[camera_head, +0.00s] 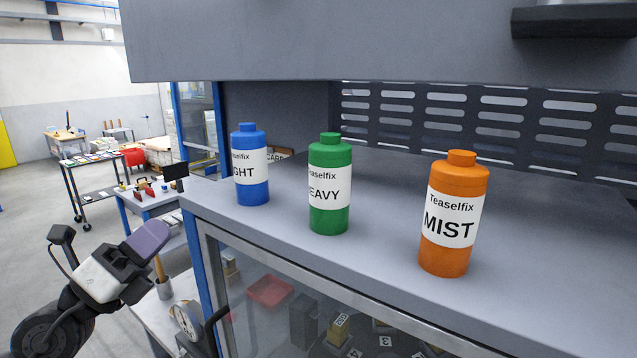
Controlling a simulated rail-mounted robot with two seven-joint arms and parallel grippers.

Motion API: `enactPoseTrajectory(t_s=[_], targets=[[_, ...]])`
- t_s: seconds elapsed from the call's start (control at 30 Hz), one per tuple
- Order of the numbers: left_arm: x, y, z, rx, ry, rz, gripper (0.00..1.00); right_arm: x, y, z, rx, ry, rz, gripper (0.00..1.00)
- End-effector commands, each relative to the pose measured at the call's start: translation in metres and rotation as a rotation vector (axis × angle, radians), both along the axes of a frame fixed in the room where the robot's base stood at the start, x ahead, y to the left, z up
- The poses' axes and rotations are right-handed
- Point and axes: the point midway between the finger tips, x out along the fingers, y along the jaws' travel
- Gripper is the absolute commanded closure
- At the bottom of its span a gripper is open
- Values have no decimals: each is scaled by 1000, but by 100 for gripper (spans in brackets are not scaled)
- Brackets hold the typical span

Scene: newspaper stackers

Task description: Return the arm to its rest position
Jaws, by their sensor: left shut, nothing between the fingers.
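My left gripper (149,240) is at the lower left in the head view, at the end of my white and black arm. Its fingers are together with nothing between them. It is held in the air, left of the grey machine and apart from the bottles. My right gripper is out of view.
A blue bottle (253,190), a green bottle (330,215) and an orange bottle (446,258) stand upright on the grey machine ledge (385,265). A dial gauge (185,322) is below right of my gripper. A wheeled cart (95,158) and open floor are further back left.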

Motion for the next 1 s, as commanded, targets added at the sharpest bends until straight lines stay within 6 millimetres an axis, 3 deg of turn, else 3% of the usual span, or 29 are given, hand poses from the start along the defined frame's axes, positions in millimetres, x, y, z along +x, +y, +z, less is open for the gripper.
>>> enactPoseTrajectory(t_s=[0.1,0.2,0.27,0.37,0.47,0.63,0.7,0.8,1.0], targets=[[-19,17,47,-303,-74,29,100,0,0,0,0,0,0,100],[-30,36,64,-560,-72,69,100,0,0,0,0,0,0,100],[-33,48,63,-714,-34,101,100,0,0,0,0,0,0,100],[-33,64,39,-962,90,171,100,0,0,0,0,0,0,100],[-31,71,-13,-1191,304,264,100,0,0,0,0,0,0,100],[-46,55,-137,-1456,770,414,100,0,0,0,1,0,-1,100],[-60,42,-184,-1517,942,449,100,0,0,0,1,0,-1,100],[-82,24,-238,-1577,1141,459,100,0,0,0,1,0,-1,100],[-136,5,-331,-1711,1399,517,100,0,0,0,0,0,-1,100]])
